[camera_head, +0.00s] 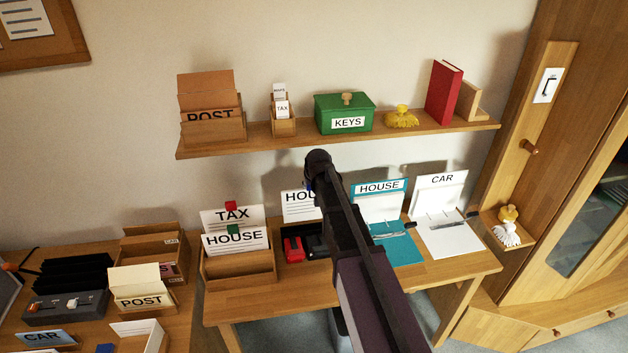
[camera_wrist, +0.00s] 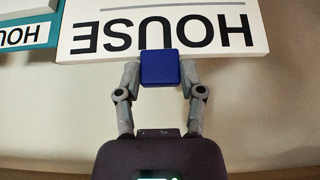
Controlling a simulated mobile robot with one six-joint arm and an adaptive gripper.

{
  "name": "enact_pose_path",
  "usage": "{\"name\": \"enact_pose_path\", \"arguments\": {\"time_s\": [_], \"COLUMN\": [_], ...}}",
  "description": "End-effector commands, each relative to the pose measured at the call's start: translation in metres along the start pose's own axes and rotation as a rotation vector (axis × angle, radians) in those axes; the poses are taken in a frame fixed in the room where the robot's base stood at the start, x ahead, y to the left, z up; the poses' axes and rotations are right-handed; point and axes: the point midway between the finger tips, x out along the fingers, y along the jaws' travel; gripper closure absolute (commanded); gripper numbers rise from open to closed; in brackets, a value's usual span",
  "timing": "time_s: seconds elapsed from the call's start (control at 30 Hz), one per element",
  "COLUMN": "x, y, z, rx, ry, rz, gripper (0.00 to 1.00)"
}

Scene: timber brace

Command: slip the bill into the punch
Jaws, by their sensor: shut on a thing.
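The bill is a white card (camera_head: 296,208) marked HOUSE, standing above the back of the desk, partly hidden by my arm. In the wrist view the bill (camera_wrist: 210,32) appears upside down, with a blue block (camera_wrist: 160,67) at its edge. My gripper (camera_wrist: 160,70) is shut on this blue block, one finger on each side. In the head view my arm hides most of the gripper. A red device (camera_head: 293,249) and a black device (camera_head: 318,246) sit on the desk below the bill; either could be the punch. The bill's lower edge looks close above or behind them; contact cannot be told.
A wooden holder (camera_head: 238,268) with TAX and HOUSE cards stands left of the devices. A teal HOUSE clipboard (camera_head: 400,250) and a white CAR board (camera_head: 450,238) stand to the right. A shelf (camera_head: 290,136) with boxes overhangs the desk.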

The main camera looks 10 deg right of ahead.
Motion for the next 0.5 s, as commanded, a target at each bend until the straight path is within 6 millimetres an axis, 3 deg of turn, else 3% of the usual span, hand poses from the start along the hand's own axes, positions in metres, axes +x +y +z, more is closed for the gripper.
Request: {"name": "enact_pose_path", "arguments": {"time_s": [0.27, 0.5], "x": [-0.004, -0.026], "y": [0.001, 0.003], "z": [-0.001, -0.003], "rx": [0.001, 0.003], "ry": [0.001, 0.003], "rz": [0.001, 0.002], "gripper": [1.00, 1.00]}}
